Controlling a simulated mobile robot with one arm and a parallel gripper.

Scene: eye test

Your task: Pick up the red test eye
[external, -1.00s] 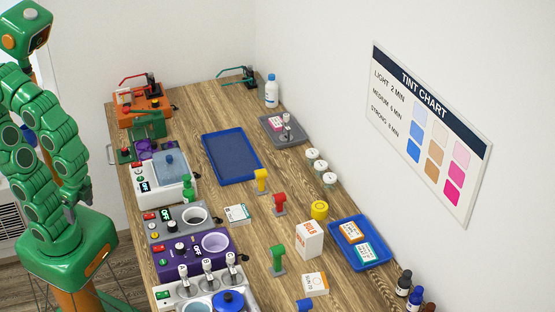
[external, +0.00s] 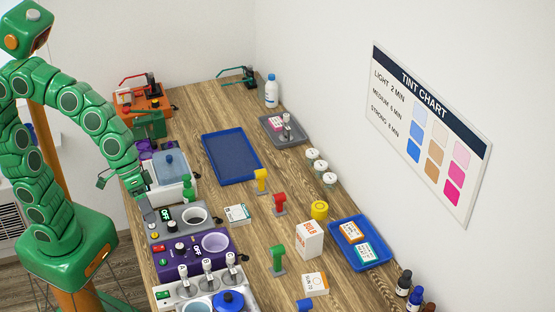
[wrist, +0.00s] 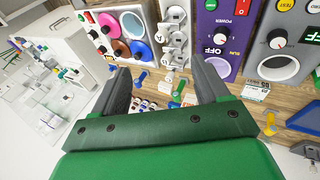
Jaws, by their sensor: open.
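The red test eye (external: 279,203) appears to be the small red-headed piece on a grey foot, standing upright near the middle of the table. It is between a yellow piece (external: 262,181) and a green piece (external: 277,259) of like shape. I cannot make out the red one in the wrist view, where my gripper's body covers part of the table. My gripper (external: 147,212) is at the table's left edge beside the grey unit, well left of the red piece. In the wrist view my gripper (wrist: 158,66) has its two dark fingers wide apart, with nothing held.
A blue tray (external: 231,158) lies behind.

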